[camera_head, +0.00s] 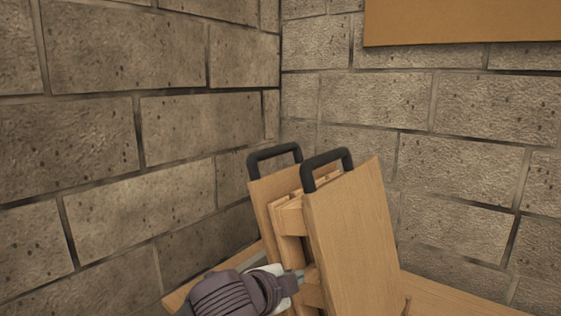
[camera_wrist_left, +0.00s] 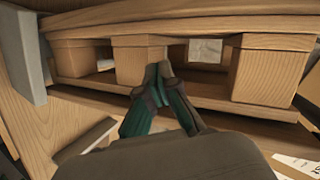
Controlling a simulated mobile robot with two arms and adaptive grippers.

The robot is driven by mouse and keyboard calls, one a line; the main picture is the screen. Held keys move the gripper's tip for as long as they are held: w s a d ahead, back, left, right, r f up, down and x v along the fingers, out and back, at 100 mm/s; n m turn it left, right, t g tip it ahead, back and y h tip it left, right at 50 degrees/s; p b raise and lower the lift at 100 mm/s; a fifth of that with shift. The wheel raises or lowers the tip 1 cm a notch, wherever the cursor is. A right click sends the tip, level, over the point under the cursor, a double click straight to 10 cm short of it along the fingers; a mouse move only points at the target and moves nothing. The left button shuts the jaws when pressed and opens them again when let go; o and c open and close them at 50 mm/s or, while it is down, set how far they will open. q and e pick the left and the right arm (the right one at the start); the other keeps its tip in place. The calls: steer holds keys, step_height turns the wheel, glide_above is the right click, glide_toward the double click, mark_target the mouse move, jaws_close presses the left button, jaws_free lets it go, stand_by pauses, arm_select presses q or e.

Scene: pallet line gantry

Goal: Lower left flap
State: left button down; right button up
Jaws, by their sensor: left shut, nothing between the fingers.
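Two wooden flaps with black handles stand raised and tilted in the head view. The left flap (camera_head: 262,192) is behind and partly hidden, with its handle (camera_head: 272,153) at its top. The right flap (camera_head: 347,225) is nearer and shows its broad face. Between them are the slats and blocks of a wooden pallet (camera_head: 286,222). My left gripper (camera_head: 297,277) is low in front of the pallet, below the flaps' handles. In the left wrist view its fingertips (camera_wrist_left: 158,72) are together and empty, close to a pallet block (camera_wrist_left: 139,62); contact is unclear. My right gripper is out of view.
Stone block walls (camera_head: 140,120) meet in a corner close behind the flaps. A plain tan board (camera_head: 460,22) hangs on the right wall. A wooden ledge (camera_head: 450,296) runs low at the right. Pallet blocks (camera_wrist_left: 268,72) and boards crowd the left wrist view.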

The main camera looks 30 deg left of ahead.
arm_select(q)
steer(key=s+a+r+m+t+y, duration=0.1)
steer(key=a+r+m+t, duration=0.2)
steer(key=r, duration=1.2)
step_height(320, 180, up, 6)
steer(key=r+t+y+p, duration=0.1)
steer(key=p, duration=1.2)
glide_above(268, 187)
steer(key=s+d, duration=0.1)
steer(key=d, duration=0.3)
steer(key=shift+f, duration=0.25)
steer(key=a, duration=0.2)
steer(key=w+a+f, duration=0.1)
steer(key=shift+s+a+r, duration=0.1)
steer(key=shift+s+a, duration=0.05)
steer(key=shift+a, duration=0.3)
steer(key=shift+w, duration=0.2)
steer(key=shift+p, duration=0.3)
